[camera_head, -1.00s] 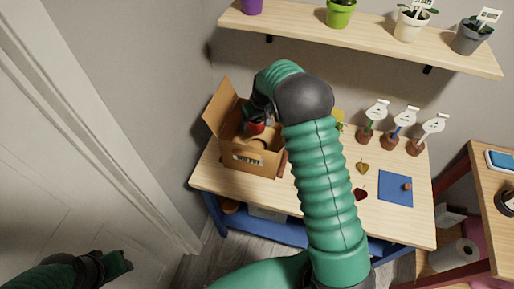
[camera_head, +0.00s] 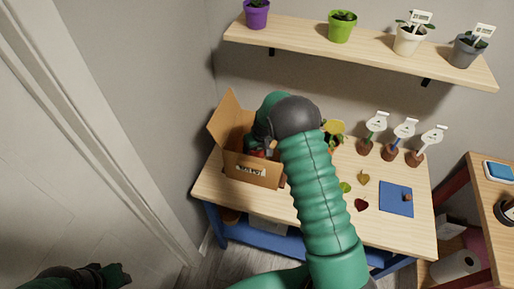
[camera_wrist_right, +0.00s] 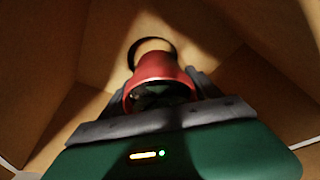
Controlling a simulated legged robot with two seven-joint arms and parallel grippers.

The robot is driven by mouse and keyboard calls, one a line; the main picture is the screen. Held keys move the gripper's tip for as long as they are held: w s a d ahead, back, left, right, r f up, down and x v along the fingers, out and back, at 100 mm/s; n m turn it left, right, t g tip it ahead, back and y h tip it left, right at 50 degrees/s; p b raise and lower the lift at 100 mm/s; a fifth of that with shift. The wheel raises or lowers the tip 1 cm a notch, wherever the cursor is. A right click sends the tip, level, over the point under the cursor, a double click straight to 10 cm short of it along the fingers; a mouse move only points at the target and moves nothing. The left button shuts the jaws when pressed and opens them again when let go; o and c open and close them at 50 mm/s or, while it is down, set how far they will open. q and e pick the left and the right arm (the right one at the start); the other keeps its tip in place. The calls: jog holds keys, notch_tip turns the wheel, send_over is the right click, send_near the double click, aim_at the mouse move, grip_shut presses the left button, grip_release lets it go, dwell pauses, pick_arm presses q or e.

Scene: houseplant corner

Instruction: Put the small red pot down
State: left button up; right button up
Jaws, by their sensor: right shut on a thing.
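The small red pot (camera_wrist_right: 160,68) is between the fingers of my right gripper (camera_wrist_right: 163,86) in the wrist view, with dark contents in its mouth. In the head view only a bit of the red pot (camera_head: 257,153) shows behind the front wall of an open cardboard box (camera_head: 250,172). My right gripper (camera_head: 262,143) is shut on the pot and reaches into the box. The pot's base is hidden, so I cannot tell whether it touches the box floor. My left gripper (camera_head: 116,275) is at the lower left, far from the table; its jaws are unclear.
The box stands on the left of a wooden table (camera_head: 320,212). A yellow pot (camera_head: 335,127) is partly behind my right arm. A shelf (camera_head: 370,48) hangs above.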

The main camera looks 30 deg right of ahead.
jog(key=shift+f, duration=0.2)
jog(key=o, duration=1.1)
jog(key=shift+d, duration=0.15)
jog(key=o, duration=0.5)
jog(key=shift+d, duration=0.35)
jog(key=shift+d+f, duration=0.1)
jog(key=shift+a+r+p, duration=0.25)
jog(key=shift+r+p, duration=0.05)
jog(key=shift+r, duration=0.1)
jog(key=v, duration=1.2)
jog(key=shift+s+a+r, duration=0.25)
jog(key=shift+r, duration=0.05)
pick_arm(q)
jog(key=shift+d+r, duration=0.1)
jog(key=shift+d, duration=0.4)
pick_arm(e)
jog(key=shift+n+g, duration=0.4)
jog(key=shift+n, duration=0.1)
jog(key=shift+s+a+r, duration=0.1)
jog(key=shift+s+a, duration=2.5)
jog(key=shift+s, duration=0.9)
jog(key=shift+s+a, duration=2.55)
jog(key=shift+s, duration=0.9)
jog(key=shift+s+a+r, duration=0.1)
jog(key=shift+s+a, duration=2.5)
jog(key=shift+s, duration=0.9)
